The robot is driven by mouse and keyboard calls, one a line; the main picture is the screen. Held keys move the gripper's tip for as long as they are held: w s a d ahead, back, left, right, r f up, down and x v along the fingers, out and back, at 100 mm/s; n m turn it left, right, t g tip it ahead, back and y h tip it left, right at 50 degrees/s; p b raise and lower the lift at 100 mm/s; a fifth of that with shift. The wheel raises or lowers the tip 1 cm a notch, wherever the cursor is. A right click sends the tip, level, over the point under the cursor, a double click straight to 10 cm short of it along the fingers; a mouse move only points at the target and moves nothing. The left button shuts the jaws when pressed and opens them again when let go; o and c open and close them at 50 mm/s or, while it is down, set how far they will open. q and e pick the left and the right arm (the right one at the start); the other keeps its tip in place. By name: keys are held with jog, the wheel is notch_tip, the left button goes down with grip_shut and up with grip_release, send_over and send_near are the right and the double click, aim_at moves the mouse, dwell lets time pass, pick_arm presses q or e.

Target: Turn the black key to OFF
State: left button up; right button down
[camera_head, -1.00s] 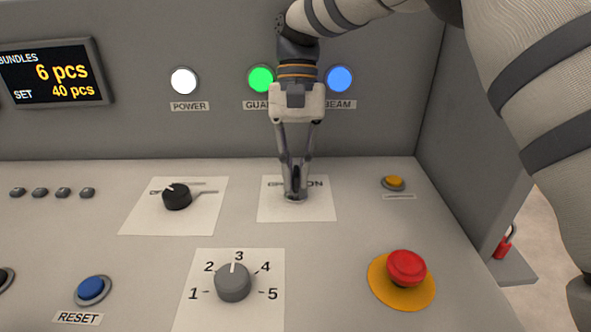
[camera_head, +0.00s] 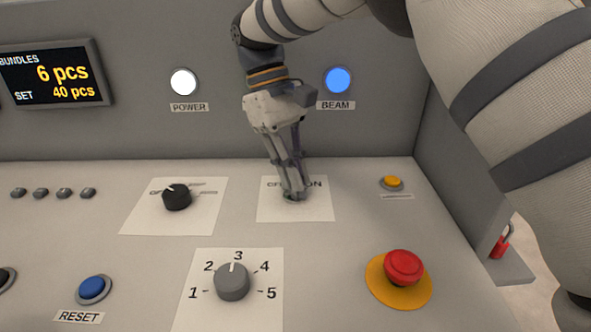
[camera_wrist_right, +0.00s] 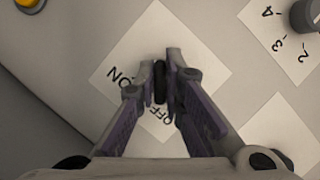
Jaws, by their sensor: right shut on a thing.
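The black key (camera_wrist_right: 161,84) shows in the right wrist view as a small dark piece between the fingertips. It stands on a white OFF/ON plate (camera_head: 322,209) on the sloped console; the plate also shows in the right wrist view (camera_wrist_right: 149,31). My right gripper (camera_head: 294,194) comes down on the plate from above, tilted, with its wrist up and to the left. It is shut on the key (camera_wrist_right: 162,80). In the head view the fingers hide the key and part of the lettering. My left gripper is not in view.
A black selector (camera_head: 176,197) sits to the left, a grey 1–5 dial (camera_head: 232,282) in front, and a red mushroom button (camera_head: 404,267) front right. A yellow button (camera_head: 391,182) is to the right. White and blue lamps (camera_head: 338,80) are on the back panel.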

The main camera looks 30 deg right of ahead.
jog(key=shift+n, duration=0.4)
jog(key=c, duration=1.7)
grip_release()
jog(key=v, duration=0.7)
jog(key=shift+r, duration=0.25)
jog(key=shift+w+a, duration=0.1)
jog(key=shift+a, duration=0.05)
